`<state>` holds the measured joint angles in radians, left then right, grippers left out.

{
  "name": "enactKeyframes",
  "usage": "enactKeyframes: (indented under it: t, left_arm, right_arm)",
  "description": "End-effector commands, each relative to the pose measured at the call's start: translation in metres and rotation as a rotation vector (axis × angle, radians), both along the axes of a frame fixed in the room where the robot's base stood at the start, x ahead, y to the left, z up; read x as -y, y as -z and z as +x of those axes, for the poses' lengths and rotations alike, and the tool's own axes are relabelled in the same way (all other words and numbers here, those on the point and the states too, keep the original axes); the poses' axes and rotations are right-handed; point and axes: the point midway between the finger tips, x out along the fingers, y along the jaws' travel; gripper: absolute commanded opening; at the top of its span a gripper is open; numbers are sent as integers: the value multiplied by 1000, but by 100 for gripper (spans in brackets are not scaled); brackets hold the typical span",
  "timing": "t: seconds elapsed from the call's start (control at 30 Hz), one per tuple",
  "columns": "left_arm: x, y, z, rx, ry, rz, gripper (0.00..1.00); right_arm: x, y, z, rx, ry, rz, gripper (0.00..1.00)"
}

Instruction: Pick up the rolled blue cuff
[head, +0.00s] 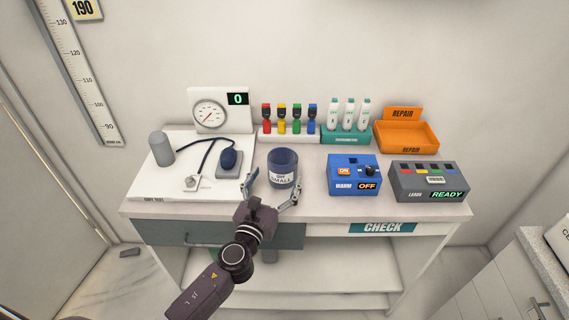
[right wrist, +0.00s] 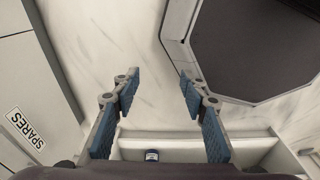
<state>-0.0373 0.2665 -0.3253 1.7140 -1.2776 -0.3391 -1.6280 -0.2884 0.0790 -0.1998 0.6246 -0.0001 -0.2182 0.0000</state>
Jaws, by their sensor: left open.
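The rolled blue cuff (head: 284,160) stands upright on the white desk top in the head view, with a white label reading SMALL. My left gripper (head: 273,183) is open at the near side of the cuff. One finger is at the cuff's left and the other at its front right. I cannot tell whether either finger touches it. My right gripper (right wrist: 158,85) is open and empty in the right wrist view, over the pale floor and away from the cuff.
A white board (head: 150,183) with a gauge, bulb and grey cylinder lies left of the cuff. The blue warmer box (head: 345,187), grey READY box (head: 405,189) and orange repair tray (head: 421,147) stand right. Coloured bottles and a teal rack (head: 346,138) stand behind.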

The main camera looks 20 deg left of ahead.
Motion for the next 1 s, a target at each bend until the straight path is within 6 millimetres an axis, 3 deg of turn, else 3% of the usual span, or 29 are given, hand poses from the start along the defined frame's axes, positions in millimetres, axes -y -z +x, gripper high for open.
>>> enactKeyframes:
  t: [0.2,0.3,0.5,0.77,1.0]
  left_arm:
    - [0,-1,24,0,-2,-1,80]
    - [1,0,39,1,-1,-1,80]
    - [1,2,59,-1,1,-1,80]
    - [1,1,61,0,1,0,80]
    - [1,1,61,-1,0,0,54]
  right_arm:
    - [2,-2,-27,-38,0,-3,40]
    - [2,-2,-30,-42,0,-4,40]
    - [1,-2,-17,-24,0,-2,40]
    - [0,-3,-4,-4,0,0,40]
    - [1,-3,-11,-14,0,-1,40]
